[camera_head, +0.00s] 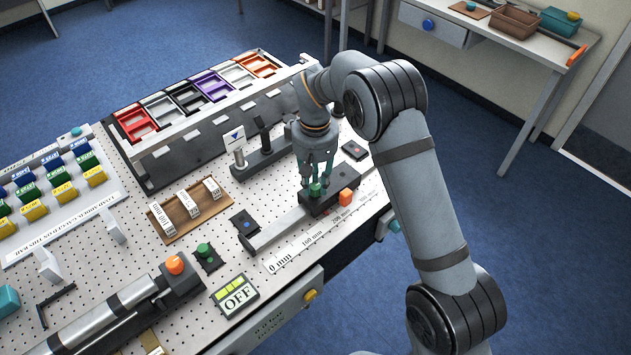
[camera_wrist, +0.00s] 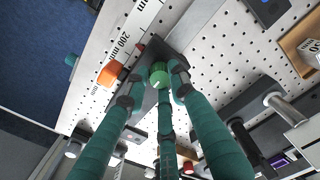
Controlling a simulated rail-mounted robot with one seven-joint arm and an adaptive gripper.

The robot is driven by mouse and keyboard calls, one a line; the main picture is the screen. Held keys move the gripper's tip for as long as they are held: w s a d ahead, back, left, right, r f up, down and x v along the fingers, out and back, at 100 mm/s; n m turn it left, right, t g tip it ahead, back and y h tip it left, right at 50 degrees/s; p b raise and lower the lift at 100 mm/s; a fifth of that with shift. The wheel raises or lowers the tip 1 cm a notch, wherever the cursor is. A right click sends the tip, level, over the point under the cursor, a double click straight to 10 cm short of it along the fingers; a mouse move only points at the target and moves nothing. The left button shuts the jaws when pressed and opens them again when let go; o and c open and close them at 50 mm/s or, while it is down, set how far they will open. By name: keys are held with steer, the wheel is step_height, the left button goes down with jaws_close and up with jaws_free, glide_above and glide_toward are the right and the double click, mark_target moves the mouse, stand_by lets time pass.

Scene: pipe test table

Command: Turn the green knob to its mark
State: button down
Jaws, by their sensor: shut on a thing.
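The green knob (camera_head: 316,189) sits on top of a dark block (camera_head: 322,203) on the slide rail. It also shows in the wrist view (camera_wrist: 159,79) as a round green cap with a short pale line on its top. My gripper (camera_head: 318,179) points down over the block. In the wrist view its teal fingers (camera_wrist: 157,86) close around the knob's sides. A small red spot (camera_wrist: 141,47) lies near the block's end in the wrist view. I cannot tell whether it is the knob's mark, nor whether the pale line points at a mark.
An orange piece (camera_head: 346,198) sticks out from the block beside a millimetre scale (camera_head: 310,238). A dark stand with posts (camera_head: 262,160) is close behind my gripper.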

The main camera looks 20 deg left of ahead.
mark_target(315, 186)
steer(key=shift+a+r, duration=0.1)
steer(key=shift+a, duration=0.05)
steer(key=c, duration=1.5)
jaws_free()
steer(key=shift+o, duration=0.2)
step_height(315, 186, up, 12)
step_height(315, 186, down, 12)
steer(key=shift+f, duration=0.15)
